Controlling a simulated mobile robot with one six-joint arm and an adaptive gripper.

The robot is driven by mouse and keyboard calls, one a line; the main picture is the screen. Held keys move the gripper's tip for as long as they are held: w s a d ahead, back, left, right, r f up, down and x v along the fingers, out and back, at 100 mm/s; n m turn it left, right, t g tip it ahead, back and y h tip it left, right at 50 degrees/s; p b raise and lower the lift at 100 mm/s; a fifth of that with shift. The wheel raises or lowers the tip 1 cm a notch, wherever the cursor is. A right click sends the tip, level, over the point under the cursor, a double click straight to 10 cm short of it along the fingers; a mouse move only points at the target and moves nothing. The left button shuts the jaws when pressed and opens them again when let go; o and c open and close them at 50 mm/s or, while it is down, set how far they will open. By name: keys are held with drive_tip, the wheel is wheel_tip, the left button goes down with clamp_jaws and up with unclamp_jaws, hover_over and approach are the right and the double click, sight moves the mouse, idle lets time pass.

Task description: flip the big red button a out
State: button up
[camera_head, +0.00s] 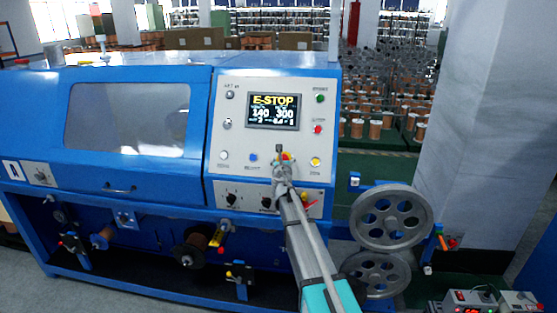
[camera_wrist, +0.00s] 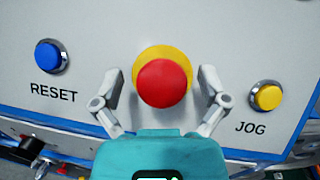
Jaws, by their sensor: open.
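The big red button (camera_wrist: 163,83) sits on a yellow round base (camera_wrist: 176,52) on the machine's light panel. In the wrist view it lies between the two spread fingers of my gripper (camera_wrist: 162,88), with a gap on each side. In the head view my gripper (camera_head: 284,160) is up at the lower middle of the panel and mostly covers the button. My gripper is open and holds nothing. I cannot tell how deep the fingers are along the button.
A blue RESET button (camera_wrist: 51,55) is to the left and a yellow JOG button (camera_wrist: 267,96) to the right. The screen (camera_head: 273,111) above reads E-STOP. Knobs (camera_head: 231,198) sit below. Large grey pulley wheels (camera_head: 391,216) stand right of my arm.

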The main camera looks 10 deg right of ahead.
drive_tip(key=shift+s, duration=0.1)
drive_tip(key=s+a, duration=0.2)
drive_tip(key=s, duration=0.9)
drive_tip(key=shift+s+a, duration=0.2)
drive_tip(key=shift+s, duration=0.1)
drive_tip(key=shift+d, duration=0.1)
drive_tip(key=s+d+f+m+g+h, duration=0.2)
drive_tip(key=s+d+f+m+g, duration=0.4)
drive_tip(key=m, duration=0.5)
drive_tip(key=s+d+f+m+g+h, duration=0.2)
drive_tip(key=s+d+f+m+g, duration=0.15)
drive_tip(key=s+m, duration=0.6)
drive_tip(key=s+a+f+m+g+y, duration=0.3)
drive_tip(key=s+a+f+m+g, duration=0.1)
drive_tip(key=s+m, duration=0.3)
drive_tip(key=s+a+f+m+g+y, duration=0.4)
drive_tip(key=s+m, duration=0.4)
drive_tip(key=s, duration=0.2)
drive_tip(key=shift+s+a+f, duration=0.2)
drive_tip(key=shift+a+f, duration=0.1)
drive_tip(key=shift+f, duration=0.25)
drive_tip(key=shift+m, duration=0.25)
